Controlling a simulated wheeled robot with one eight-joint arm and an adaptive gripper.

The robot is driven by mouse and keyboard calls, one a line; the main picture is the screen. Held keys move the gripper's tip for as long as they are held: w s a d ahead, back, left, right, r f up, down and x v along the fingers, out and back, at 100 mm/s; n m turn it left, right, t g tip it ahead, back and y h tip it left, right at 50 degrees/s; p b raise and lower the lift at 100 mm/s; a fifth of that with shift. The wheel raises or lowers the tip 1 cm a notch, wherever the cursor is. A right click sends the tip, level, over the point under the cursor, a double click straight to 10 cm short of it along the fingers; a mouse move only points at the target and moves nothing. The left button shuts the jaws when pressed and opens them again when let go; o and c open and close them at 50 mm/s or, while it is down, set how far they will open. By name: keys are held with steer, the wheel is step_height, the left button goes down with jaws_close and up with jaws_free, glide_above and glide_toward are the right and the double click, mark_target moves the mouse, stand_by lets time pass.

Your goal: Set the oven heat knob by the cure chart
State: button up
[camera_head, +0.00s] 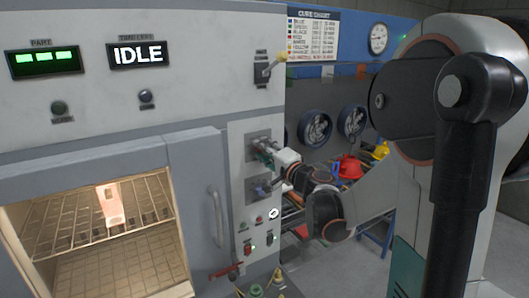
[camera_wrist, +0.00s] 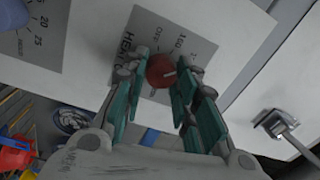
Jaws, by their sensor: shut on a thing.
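My gripper (camera_wrist: 159,76), with green finger pads, is shut around the knob from both sides. In the head view my gripper (camera_head: 265,157) is at the upper dial plate (camera_head: 257,139) of the oven panel and hides the knob. The cure chart (camera_head: 313,36) hangs behind, with coloured rows too small to read surely. A pale pink part (camera_head: 109,205) is inside the lit oven.
A blue knob (camera_wrist: 14,14) with its own scale is beside the heat plate. The timer display (camera_head: 138,54) reads IDLE; the part display (camera_head: 43,61) shows green bars. A lever switch (camera_head: 266,70) sticks out above. The oven handle (camera_head: 215,215) is left of the panel.

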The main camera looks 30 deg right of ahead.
steer(key=m, duration=0.8)
steer(key=m+h, duration=0.1)
steer(key=m, duration=1.6)
steer(key=shift+a+f+g, duration=0.1)
steer(key=shift+a+g, duration=0.15)
steer(key=shift+g, duration=0.15)
steer(key=shift+m, duration=0.3)
steer(key=o, duration=1)
steer(key=shift+o, duration=0.2)
steer(key=s, duration=0.7)
steer(key=shift+s, duration=0.3)
